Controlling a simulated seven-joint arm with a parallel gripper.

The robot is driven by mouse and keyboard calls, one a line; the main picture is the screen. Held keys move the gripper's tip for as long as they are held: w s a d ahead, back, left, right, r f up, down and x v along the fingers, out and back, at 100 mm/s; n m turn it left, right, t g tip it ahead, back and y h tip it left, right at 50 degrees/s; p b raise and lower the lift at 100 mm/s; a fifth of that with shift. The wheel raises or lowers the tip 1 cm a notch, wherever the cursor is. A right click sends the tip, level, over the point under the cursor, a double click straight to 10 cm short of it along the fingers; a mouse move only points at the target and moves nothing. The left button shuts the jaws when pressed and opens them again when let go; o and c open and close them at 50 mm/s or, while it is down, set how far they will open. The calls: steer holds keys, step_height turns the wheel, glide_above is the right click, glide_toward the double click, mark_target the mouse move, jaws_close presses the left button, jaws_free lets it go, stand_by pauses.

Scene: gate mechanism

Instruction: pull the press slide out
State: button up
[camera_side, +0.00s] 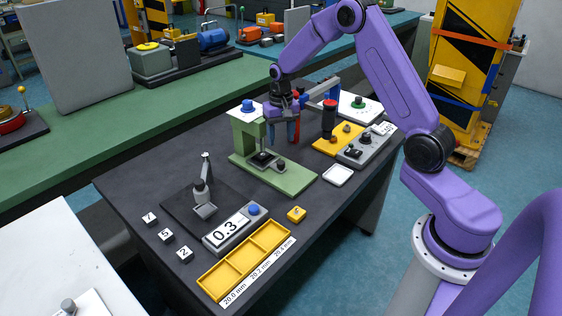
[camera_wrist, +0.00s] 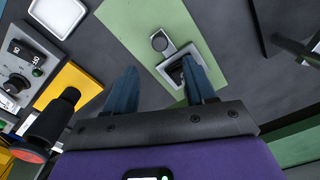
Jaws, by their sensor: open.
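The green press (camera_side: 248,132) stands at the middle of the dark table, with a blue button on top. Its pale green base plate (camera_side: 297,182) reaches toward the right front. The press slide (camera_side: 264,159) is a small grey plate with a dark square nest, and a round dark knob (camera_side: 281,164) stands on its outer end. In the wrist view the slide (camera_wrist: 168,62) and knob (camera_wrist: 159,41) lie beyond my fingers. My gripper (camera_side: 293,131) is open and empty, pointing down above the base plate, close to the press. In the wrist view one finger of my gripper (camera_wrist: 163,80) partly hides the slide's nest.
A black-and-red handle (camera_side: 329,118), a yellow block and a grey control box (camera_side: 366,150) stand to the right. A white tray (camera_side: 338,176) lies nearby. A gauge (camera_side: 204,190), a display box and a yellow sorting tray (camera_side: 246,259) are at the left front.

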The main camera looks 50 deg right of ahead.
mark_target(281, 162)
step_height(281, 162, down, 10)
steer(key=shift+f, duration=0.1)
stand_by(0.4)
jaws_close()
